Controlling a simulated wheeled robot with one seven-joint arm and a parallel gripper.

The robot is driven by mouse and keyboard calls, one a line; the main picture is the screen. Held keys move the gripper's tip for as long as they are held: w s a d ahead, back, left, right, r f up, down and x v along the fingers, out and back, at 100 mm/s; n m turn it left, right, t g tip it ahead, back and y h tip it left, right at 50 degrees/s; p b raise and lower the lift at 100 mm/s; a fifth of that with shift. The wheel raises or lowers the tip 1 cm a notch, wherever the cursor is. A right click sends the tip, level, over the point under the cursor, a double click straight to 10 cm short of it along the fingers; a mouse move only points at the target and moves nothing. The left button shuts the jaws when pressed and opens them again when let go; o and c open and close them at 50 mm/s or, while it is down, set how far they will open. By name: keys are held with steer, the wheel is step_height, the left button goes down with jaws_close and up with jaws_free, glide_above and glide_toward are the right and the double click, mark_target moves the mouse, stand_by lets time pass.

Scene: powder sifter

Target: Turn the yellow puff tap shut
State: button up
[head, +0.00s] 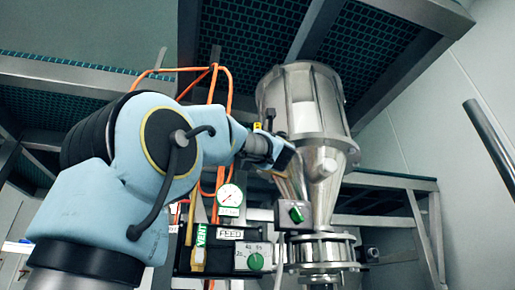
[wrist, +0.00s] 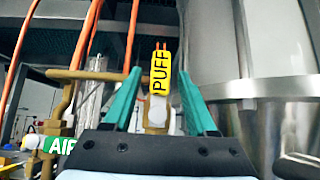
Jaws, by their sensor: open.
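The yellow puff tap (wrist: 160,73) shows in the wrist view as a yellow handle lettered PUFF, standing upright in the picture above a pale stem and a brass-coloured body. My gripper (wrist: 160,80) is open, with one teal finger to the left of the handle and one to the right. A gap shows on both sides of the handle, and I see no contact. How deep the handle lies between the fingers is hard to tell. In the head view my gripper (head: 282,160) is in front of the steel hopper's cone, and the tap cannot be made out clearly there.
The steel hopper (head: 303,100) stands close on the right. Orange hoses (head: 229,95) hang behind my arm. A gauge (head: 230,195) and a green knob (head: 256,262) sit below.

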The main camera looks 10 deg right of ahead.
steer(key=shift+w+r, duration=0.1)
steer(key=shift+w, duration=0.1)
jaws_close()
stand_by(0.4)
stand_by(1.0)
